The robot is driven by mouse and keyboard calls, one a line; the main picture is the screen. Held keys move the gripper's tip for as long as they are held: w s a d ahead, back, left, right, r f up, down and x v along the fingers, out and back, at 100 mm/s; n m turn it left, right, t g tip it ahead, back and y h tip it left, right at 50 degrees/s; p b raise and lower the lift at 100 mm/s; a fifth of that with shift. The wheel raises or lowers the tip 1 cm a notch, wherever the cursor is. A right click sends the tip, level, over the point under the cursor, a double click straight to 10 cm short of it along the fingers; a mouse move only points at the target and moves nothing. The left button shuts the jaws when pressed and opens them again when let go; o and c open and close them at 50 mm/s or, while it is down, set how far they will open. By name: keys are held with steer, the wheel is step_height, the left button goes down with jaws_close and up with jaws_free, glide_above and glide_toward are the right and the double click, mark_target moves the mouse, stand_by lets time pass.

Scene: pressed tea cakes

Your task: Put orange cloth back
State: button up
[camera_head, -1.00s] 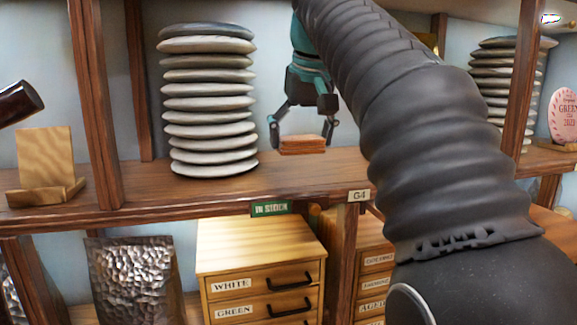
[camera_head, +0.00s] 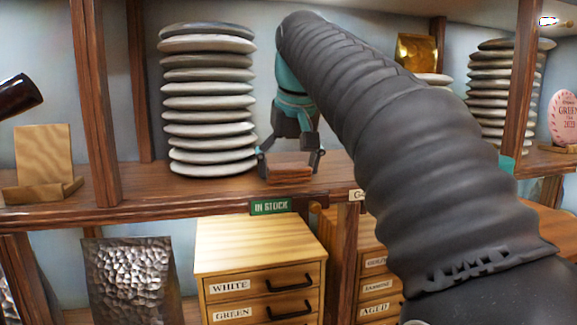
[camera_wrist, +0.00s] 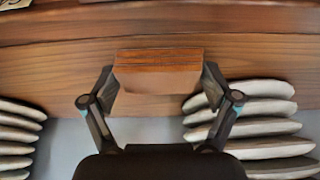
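The orange cloth (camera_head: 289,175) looks like a small, folded, orange-brown stack with flat layers. My gripper (camera_head: 289,163) points down with one finger at each side of it and is shut on it. In the head view the cloth is at the shelf board (camera_head: 225,187), close to its front edge; I cannot tell if it touches the board. In the wrist view the cloth (camera_wrist: 158,60) sits between the two fingertips (camera_wrist: 158,82), layered edge showing, over the wood.
A tall stack of pale pressed cakes (camera_head: 208,102) stands just left of my gripper. Another stack (camera_head: 490,90) stands at the right. A green "IN STOCK" tag (camera_head: 270,207) is on the shelf edge. A drawer cabinet (camera_head: 260,260) is below. A wooden post (camera_head: 95,100) is at the left.

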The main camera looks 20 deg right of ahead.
steer(key=shift+o, duration=1)
steer(key=shift+s+r, duration=0.1)
steer(key=shift+r, duration=0.25)
steer(key=p+v, duration=0.2)
steer(key=v, duration=0.9)
steer(key=shift+r, duration=0.2)
steer(key=shift+s, duration=0.15)
steer(key=shift+f, duration=0.1)
steer(key=s+f, duration=0.6)
steer(key=f, duration=0.7)
steer(key=s+f, duration=0.6)
steer(key=f, duration=0.7)
steer(key=s+f+t, duration=0.1)
steer(key=s+f, duration=0.4)
steer(key=f, duration=0.8)
steer(key=shift+s, duration=0.4)
